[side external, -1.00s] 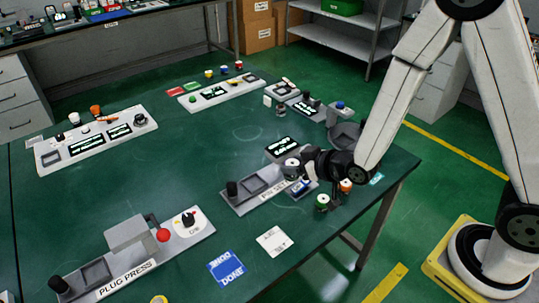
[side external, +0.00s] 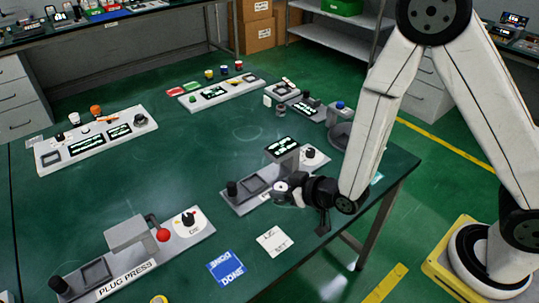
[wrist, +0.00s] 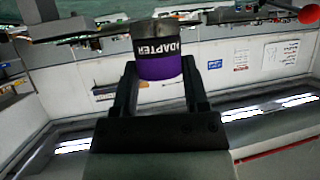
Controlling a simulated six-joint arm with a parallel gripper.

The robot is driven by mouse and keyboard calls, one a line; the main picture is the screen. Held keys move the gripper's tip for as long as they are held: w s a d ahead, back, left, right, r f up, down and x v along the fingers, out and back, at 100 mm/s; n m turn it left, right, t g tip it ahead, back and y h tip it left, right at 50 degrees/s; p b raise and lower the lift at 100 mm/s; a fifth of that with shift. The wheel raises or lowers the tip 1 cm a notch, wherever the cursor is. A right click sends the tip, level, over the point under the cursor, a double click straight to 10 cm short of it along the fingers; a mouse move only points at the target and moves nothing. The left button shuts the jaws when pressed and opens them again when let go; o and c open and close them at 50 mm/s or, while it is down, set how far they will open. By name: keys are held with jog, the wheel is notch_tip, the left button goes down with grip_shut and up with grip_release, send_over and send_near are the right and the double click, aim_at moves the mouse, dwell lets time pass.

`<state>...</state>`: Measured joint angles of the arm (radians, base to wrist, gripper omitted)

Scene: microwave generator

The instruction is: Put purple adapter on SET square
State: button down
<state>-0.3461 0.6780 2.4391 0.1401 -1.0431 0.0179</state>
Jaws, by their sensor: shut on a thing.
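The station has a square recess (side external: 254,187), left of my gripper. Part of its lettering is hidden, and the gap below the adapter cannot be judged.
A black knob (side external: 232,188), a raised screen (side external: 283,146) and a dial (side external: 312,156) stand on the set station. The plug press (side external: 132,240) is front left. A blue card (side external: 227,268) and a white card (side external: 274,241) lie in front. The middle table is clear.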

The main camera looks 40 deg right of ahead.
jog(key=s+a+f, duration=0.1)
jog(key=a, duration=0.1)
jog(key=s+a+f, duration=0.2)
jog(key=shift+d+f, duration=0.1)
jog(key=shift+f, duration=0.1)
jog(key=shift+w+f, duration=0.1)
jog(key=shift+f, duration=1.95)
jog(key=shift+f, duration=0.15)
jog(key=shift+f, duration=1.65)
jog(key=shift+f, duration=0.1)
jog(key=shift+c, duration=0.5)
grip_release()
